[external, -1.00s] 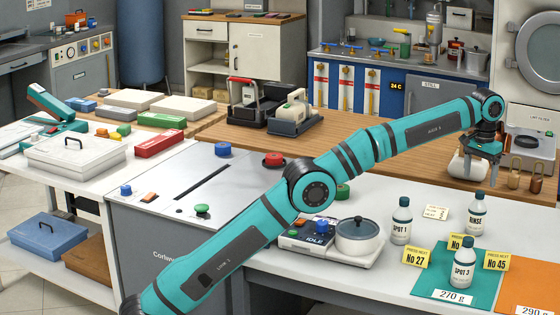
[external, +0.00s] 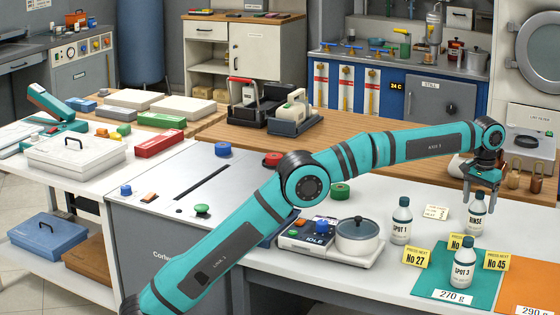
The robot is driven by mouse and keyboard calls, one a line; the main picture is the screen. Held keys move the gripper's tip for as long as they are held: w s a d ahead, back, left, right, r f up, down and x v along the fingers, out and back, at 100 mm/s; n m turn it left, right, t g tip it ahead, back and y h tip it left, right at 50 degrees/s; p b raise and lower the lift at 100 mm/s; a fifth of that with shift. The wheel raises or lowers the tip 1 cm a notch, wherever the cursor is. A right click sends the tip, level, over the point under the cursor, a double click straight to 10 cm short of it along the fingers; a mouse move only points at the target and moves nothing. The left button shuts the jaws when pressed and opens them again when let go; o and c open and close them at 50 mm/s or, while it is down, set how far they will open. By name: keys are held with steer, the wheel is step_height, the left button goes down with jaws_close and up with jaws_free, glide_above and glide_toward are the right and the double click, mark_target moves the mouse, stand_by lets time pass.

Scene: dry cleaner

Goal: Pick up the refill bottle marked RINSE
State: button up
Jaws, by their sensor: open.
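The RINSE bottle (external: 475,222) is white with a dark cap and stands upright on the white counter (external: 350,283) at the right. My gripper (external: 481,202) points down, open, its fingers at the height of the bottle's upper part and overlapping it in this view. I cannot tell whether the fingers are around the bottle or in front of it, or whether they touch it. The cap is partly hidden by the gripper. The SPOT 1 bottle (external: 401,228) stands to the left and the SPOT 3 bottle (external: 463,272) stands nearer the camera.
Yellow cards No 27 (external: 415,257) and No 45 (external: 496,260) stand near the bottles, with another partly hidden card between. A green mat (external: 485,290) and an orange mat (external: 535,285) lie in front. A scale with a lidded pot (external: 357,238) stands left.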

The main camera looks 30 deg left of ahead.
steer(key=shift+f, duration=0.15)
steer(key=c, duration=1.6)
